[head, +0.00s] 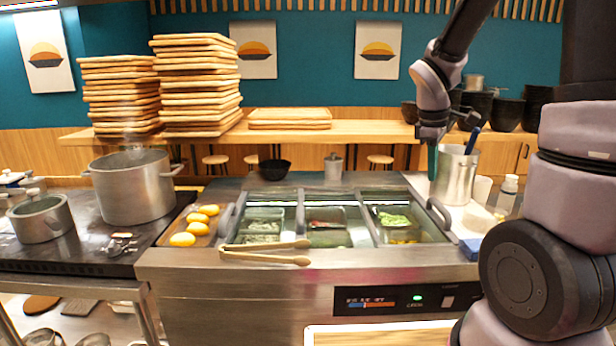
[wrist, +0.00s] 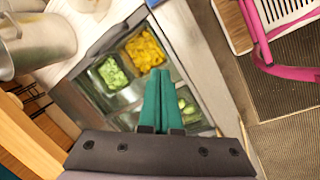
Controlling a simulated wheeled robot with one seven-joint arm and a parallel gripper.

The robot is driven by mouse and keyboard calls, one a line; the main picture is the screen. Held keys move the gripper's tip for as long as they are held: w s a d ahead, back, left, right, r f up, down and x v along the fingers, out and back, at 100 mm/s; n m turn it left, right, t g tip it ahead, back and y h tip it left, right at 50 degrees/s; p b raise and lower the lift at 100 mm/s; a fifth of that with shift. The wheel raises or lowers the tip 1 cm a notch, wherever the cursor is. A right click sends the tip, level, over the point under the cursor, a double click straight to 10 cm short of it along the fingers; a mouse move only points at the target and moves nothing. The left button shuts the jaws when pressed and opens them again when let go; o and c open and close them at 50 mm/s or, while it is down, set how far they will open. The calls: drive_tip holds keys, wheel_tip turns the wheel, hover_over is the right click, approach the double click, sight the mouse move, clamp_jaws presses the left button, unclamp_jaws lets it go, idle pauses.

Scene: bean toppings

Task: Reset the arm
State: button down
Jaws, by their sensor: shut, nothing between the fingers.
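My gripper (head: 432,163) hangs at the end of my arm on the right of the head view, above the counter just left of the metal utensil cup. Its teal fingers point down. In the wrist view the teal fingers of my gripper (wrist: 158,98) lie together, shut and empty. Beyond them in that view is the topping station with a bin of green toppings (wrist: 112,74) and a bin of yellow toppings (wrist: 145,48).
A metal utensil cup (head: 455,176) stands close to my gripper. Wooden tongs (head: 265,252) lie across the station's front. A large pot (head: 132,187) stands on the stove at left. Stacked wooden trays (head: 197,85) and black bowls (head: 508,114) are on the back counter.

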drive_tip(key=s+a+r+m+t+y, duration=0.2)
drive_tip(key=s+a+r+m, duration=0.1)
drive_tip(key=s+r+m, duration=0.4)
drive_tip(key=s+a+r+m+t+y, duration=0.2)
drive_tip(key=s+a+r+m+t, duration=0.1)
drive_tip(key=s+r+m, duration=0.4)
drive_tip(key=shift+s+a+r, duration=0.35)
drive_tip(key=shift+s+r, duration=0.5)
drive_tip(key=shift+r, duration=0.1)
